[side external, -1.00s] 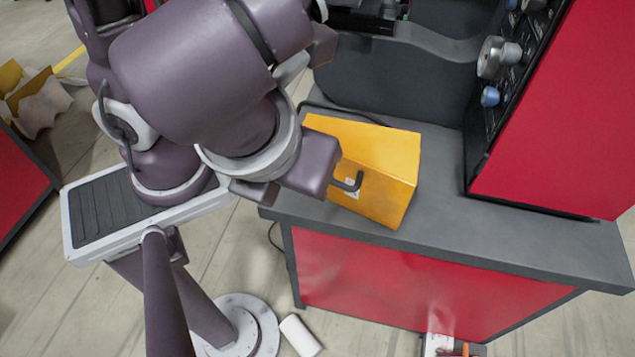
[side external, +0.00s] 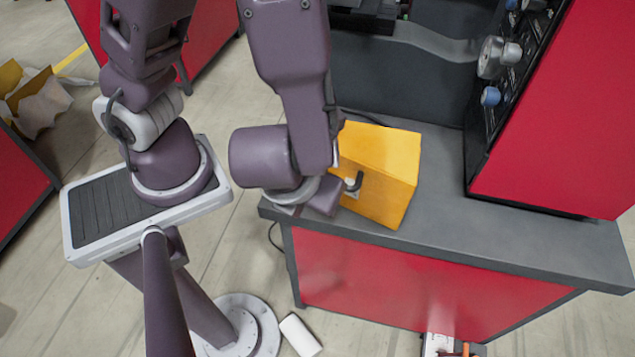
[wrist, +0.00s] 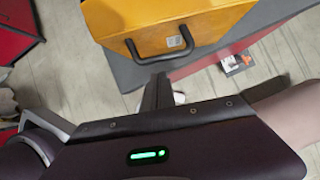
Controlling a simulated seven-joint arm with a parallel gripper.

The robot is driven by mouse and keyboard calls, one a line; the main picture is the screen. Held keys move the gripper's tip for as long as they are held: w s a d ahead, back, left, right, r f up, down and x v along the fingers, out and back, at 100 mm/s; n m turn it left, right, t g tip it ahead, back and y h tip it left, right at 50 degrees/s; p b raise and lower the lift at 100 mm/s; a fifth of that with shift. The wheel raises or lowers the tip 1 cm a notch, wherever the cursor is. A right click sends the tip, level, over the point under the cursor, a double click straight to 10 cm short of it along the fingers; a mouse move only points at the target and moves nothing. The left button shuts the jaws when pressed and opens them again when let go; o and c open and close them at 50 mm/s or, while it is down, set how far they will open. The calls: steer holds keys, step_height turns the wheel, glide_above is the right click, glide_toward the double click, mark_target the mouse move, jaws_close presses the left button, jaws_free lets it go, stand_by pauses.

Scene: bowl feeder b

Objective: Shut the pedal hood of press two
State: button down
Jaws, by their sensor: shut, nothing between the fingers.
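The yellow box-shaped hood (side external: 383,152) stands on the grey counter, with a dark bar handle (side external: 358,182) on its front face. In the wrist view the yellow hood (wrist: 150,17) fills the top, and its dark handle (wrist: 128,54) curves beside a small pale label. My gripper (wrist: 160,78) is shut and empty, its fingertips close below the handle. I cannot tell whether they touch it. In the side view my wrist is just left of the hood's front and hides part of its left side. The pedal and the inside of the hood are not visible.
The dark grey counter (side external: 480,225) has a red front panel and free room right of the hood. A red and black cabinet with knobs (side external: 497,57) stands at the right.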

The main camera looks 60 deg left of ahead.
steer(key=shift+w+a+r, duration=0.1)
steer(key=shift+w+a, duration=0.1)
steer(key=shift+w, duration=0.15)
steer(key=w+a+r, duration=0.2)
steer(key=w+a, duration=0.1)
steer(key=w+a+r, duration=0.2)
steer(key=w+a, duration=0.2)
steer(key=w+a+r, duration=0.3)
steer(key=shift+w+a, duration=0.2)
steer(key=shift+a, duration=0.1)
steer(key=w+a+f+g+h, duration=0.2)
steer(key=w+a+f, duration=0.3)
steer(key=w+a, duration=0.6)
steer(key=shift+w+a+f, duration=0.3)
steer(key=shift+w+f, duration=0.05)
steer(key=shift+w, duration=0.05)
